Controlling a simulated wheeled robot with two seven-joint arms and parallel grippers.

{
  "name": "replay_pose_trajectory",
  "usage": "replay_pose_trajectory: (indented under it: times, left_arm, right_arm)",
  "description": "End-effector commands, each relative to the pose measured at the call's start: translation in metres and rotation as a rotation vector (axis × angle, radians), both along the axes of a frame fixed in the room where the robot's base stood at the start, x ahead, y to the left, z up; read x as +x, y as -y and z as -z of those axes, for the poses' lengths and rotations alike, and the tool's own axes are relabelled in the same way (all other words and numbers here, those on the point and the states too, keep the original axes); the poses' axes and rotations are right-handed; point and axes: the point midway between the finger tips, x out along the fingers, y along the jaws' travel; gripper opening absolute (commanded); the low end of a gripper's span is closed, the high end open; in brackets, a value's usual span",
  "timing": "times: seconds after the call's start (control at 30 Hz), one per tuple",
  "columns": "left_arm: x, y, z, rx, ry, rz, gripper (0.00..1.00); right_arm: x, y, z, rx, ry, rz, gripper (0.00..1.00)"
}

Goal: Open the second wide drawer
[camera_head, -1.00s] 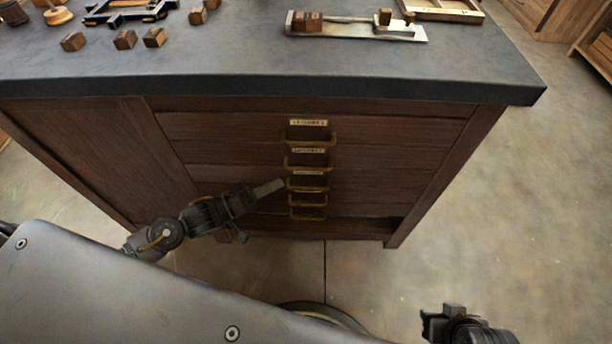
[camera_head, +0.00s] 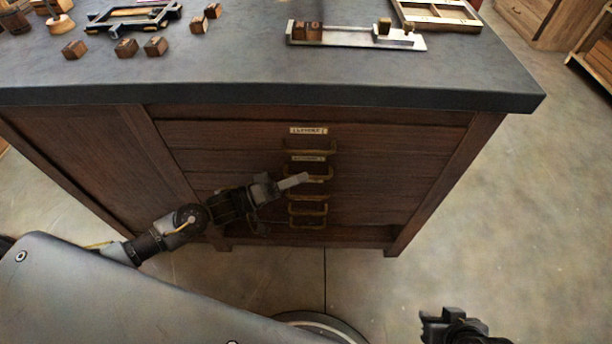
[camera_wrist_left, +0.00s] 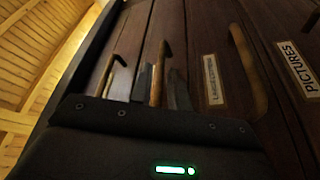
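The wide drawers are in the dark wooden cabinet, stacked one above another with brass handles and small labels. The second drawer's label (camera_head: 308,158) and handle (camera_head: 322,175) show in the head view; all drawers look shut. My left gripper (camera_head: 298,181) is at the handle column, its tip overlapping the area of the second handle. In the left wrist view its open fingers (camera_wrist_left: 161,92) lie on either side of a brass handle (camera_wrist_left: 158,68), with gaps beside it. A label reading PICTURES (camera_wrist_left: 297,68) shows beside another handle (camera_wrist_left: 247,72). My right gripper (camera_head: 447,322) is low at the right, apart from the cabinet.
The dark cabinet top (camera_head: 240,65) overhangs the drawers. On it are small wooden blocks (camera_head: 126,47), a metal tray with blocks (camera_head: 355,38), a black frame (camera_head: 135,18) and a wooden divided tray (camera_head: 440,14). The floor (camera_head: 510,220) at the right is clear.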

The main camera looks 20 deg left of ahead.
Motion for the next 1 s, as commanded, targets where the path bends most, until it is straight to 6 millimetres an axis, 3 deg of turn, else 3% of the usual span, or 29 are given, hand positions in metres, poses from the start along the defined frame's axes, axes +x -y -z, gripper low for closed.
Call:
replay_pose_trajectory:
  times: [0.2, 0.5, 0.67, 1.0]
  left_arm:
    - [0.011, 0.016, -0.004, -0.001, 0.000, -0.001, 0.18]
    - [0.012, 0.018, -0.004, 0.001, -0.001, -0.001, 0.18]
    - [0.012, 0.018, -0.004, 0.001, -0.001, -0.001, 0.00]
    - [0.012, 0.018, -0.004, 0.000, 0.000, 0.000, 0.00]
  right_arm:
    - [0.004, -0.003, -0.001, 0.006, 0.024, -0.008, 0.36]
    - [0.004, -0.003, -0.001, 0.006, 0.027, -0.009, 0.36]
    - [0.005, -0.003, -0.002, 0.006, 0.028, -0.009, 0.36]
    - [0.006, -0.003, -0.003, 0.006, 0.031, -0.007, 0.36]
